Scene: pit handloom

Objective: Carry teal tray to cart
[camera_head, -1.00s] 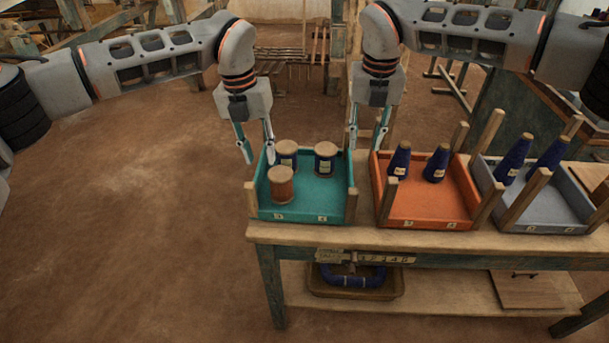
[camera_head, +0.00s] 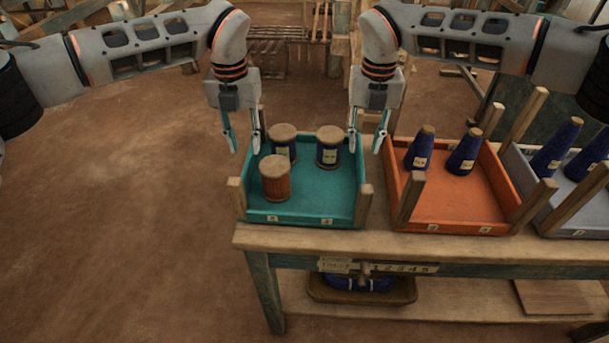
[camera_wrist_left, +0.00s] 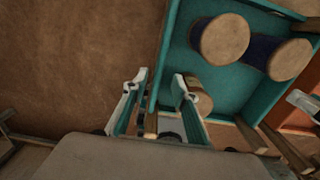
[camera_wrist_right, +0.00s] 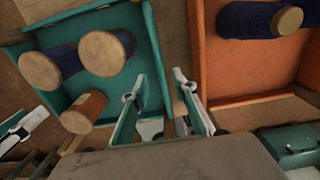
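The teal tray (camera_head: 325,201) stands on the left end of the wooden table. It holds two blue spools (camera_head: 328,147) at the back and one orange-brown spool (camera_head: 275,178) in front, all upright. My left gripper (camera_head: 243,150) is open and empty at the tray's left wall. In the left wrist view its fingers (camera_wrist_left: 158,88) are apart, one on each side of that wall's line. My right gripper (camera_head: 367,150) is open and empty at the tray's right wall. In the right wrist view its fingers (camera_wrist_right: 160,92) are apart, with the wall's edge between them. Contact cannot be told. The cart is not identifiable.
The wooden table (camera_head: 400,246) also carries an orange tray (camera_head: 450,205) with blue cones close to the right, and a grey tray (camera_head: 577,220) further right. A lower shelf holds a brown basin (camera_head: 395,292). Open earthen floor (camera_head: 120,230) lies left of the table.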

